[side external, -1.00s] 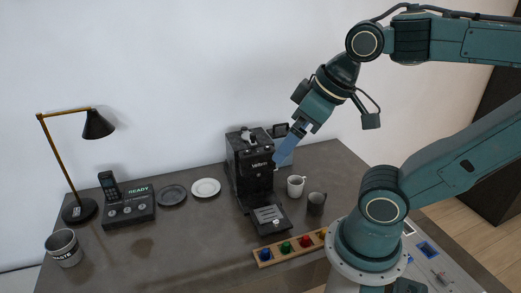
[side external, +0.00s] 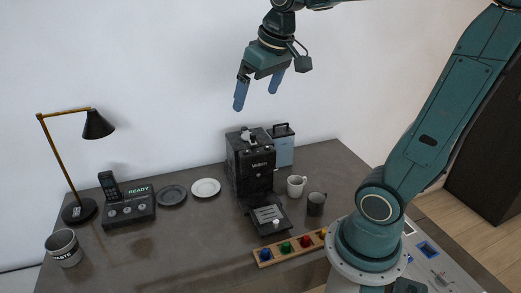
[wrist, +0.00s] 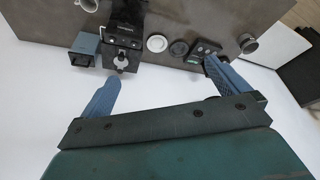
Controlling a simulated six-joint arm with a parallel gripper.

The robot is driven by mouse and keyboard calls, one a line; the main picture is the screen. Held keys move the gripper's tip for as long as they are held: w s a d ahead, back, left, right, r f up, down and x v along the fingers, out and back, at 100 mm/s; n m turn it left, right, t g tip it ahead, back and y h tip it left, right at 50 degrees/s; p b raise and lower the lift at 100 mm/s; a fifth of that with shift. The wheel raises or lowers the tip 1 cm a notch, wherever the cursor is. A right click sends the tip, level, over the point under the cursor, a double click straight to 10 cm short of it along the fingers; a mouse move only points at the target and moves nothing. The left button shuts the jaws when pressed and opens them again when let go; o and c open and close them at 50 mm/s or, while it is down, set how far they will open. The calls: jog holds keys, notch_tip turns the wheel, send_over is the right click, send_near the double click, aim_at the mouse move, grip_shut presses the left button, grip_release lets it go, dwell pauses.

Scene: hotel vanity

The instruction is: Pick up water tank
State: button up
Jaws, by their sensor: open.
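The water tank (side external: 283,148) is a blue-grey box with a dark lid and handle. It stands at the back right side of the black coffee machine (side external: 252,165), close against it. In the wrist view the tank (wrist: 84,45) is at upper left, beside the coffee machine (wrist: 120,45). My gripper (side external: 257,93) is open and empty, high above the machine and tank, its two blue fingers pointing down. In the wrist view the fingers are spread wide, with nothing between them but the wall and table edge.
A white mug (side external: 297,187) and a dark mug (side external: 316,203) stand right of the machine. A wooden capsule rack (side external: 290,247) lies in front. Plates (side external: 205,188), a phone (side external: 125,205), a lamp (side external: 98,125) and a waste bin (side external: 64,249) are to the left. The wall is close behind.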

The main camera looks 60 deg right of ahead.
jog(key=w+d+f+m+g, duration=0.1)
jog(key=w+d+m, duration=0.1)
jog(key=w+d, duration=0.65)
jog(key=m+g+y, duration=0.1)
jog(key=m+g, duration=0.2)
jog(key=m, duration=0.1)
send_over(282, 132)
notch_tip(282, 132, down, 18)
jog(key=r, duration=0.1)
jog(key=shift+s+a+f, duration=0.1)
jog(key=shift+f, duration=4.45)
jog(key=shift+f, duration=0.1)
jog(key=shift+f, duration=2.5)
jog(key=shift+c, duration=0.2)
